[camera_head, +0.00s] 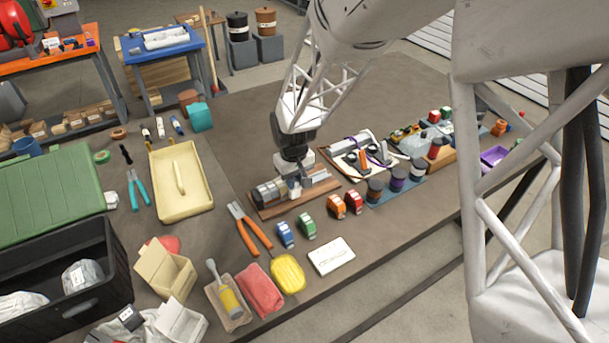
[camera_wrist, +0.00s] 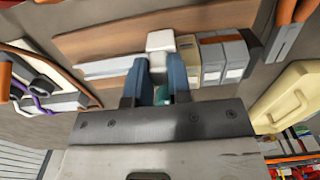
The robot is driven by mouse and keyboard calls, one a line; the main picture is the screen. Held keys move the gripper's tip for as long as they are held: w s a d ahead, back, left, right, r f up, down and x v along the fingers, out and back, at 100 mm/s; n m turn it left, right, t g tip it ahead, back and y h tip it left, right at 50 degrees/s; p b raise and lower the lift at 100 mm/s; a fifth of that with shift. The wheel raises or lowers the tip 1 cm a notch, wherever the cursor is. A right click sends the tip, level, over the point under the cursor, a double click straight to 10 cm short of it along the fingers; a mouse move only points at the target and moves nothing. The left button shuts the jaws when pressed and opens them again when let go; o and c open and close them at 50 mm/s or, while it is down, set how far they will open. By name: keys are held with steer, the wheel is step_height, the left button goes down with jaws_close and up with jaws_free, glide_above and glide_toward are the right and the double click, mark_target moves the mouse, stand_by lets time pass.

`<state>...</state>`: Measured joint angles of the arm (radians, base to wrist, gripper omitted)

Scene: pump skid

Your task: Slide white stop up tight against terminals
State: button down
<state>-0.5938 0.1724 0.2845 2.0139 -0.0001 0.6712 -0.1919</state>
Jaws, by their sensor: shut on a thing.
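The white stop (camera_wrist: 161,42) sits on the rail (camera_wrist: 105,68) in the wrist view, between the fingers of my gripper (camera_wrist: 153,80). My gripper is shut on it. The row of grey and beige terminals (camera_wrist: 222,58) stands on the rail just right of the stop in that view. The gap between stop and terminals is too small to judge. In the head view my gripper (camera_head: 294,186) is down at the wooden board (camera_head: 322,187), with the terminals (camera_head: 269,192) to its left. The stop is mostly hidden there by the fingers.
Orange-handled pliers (camera_head: 250,229) lie left of the board. Blue (camera_head: 285,234) and green (camera_head: 307,224) tape dispensers stand in front of it. A tool tray (camera_head: 358,155) is close on the right. A cream tray (camera_head: 180,182) lies farther left.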

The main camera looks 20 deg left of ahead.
steer(key=shift+a, duration=0.1)
steer(key=c, duration=1)
jaws_free()
steer(key=shift+s, duration=0.1)
steer(key=shift+c, duration=0.2)
steer(key=shift+r, duration=3.9)
